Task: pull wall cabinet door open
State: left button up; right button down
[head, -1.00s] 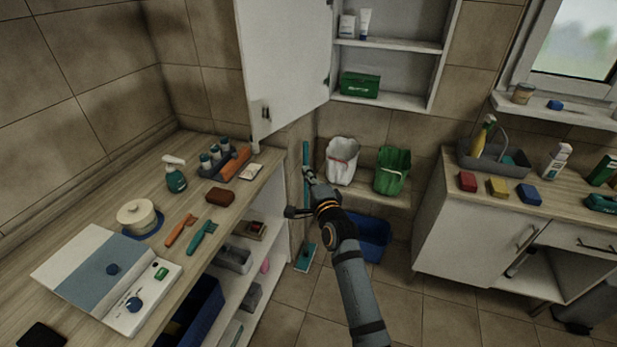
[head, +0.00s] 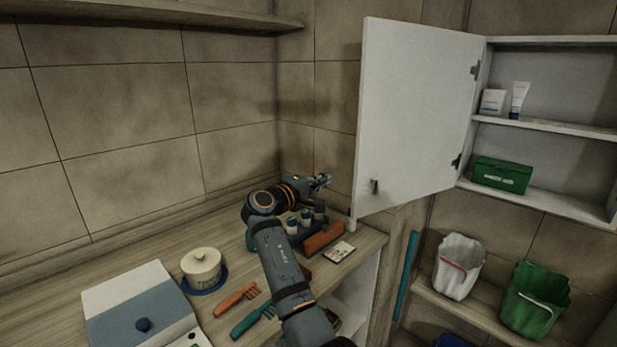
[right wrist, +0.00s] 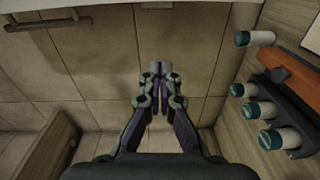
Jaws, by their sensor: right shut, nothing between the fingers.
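The white wall cabinet door (head: 415,120) stands swung open to the left of its cabinet (head: 545,140), hinged on the cabinet's left side. Its small dark handle (head: 374,186) is near the lower free edge. My right gripper (head: 322,181) is left of that edge, above the back of the counter, apart from the handle. In the right wrist view the fingers (right wrist: 160,75) are shut and empty. A pale panel with a bar handle (right wrist: 47,22) shows at that view's top left. My left gripper is not in view.
Capped bottles (head: 305,218) in a dark caddy stand just below my right gripper on the wooden counter (head: 235,262). Bottles (right wrist: 258,110) also show at right in the wrist view.

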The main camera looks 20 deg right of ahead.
jog(key=d+r+p, duration=0.1)
jog(key=d+p, duration=0.4)
jog(key=d, duration=0.4)
jog(key=shift+d+h+p, duration=0.15)
jog(key=shift+h+p, duration=0.15)
jog(key=shift+p, duration=0.1)
jog(key=shift+s, duration=0.1)
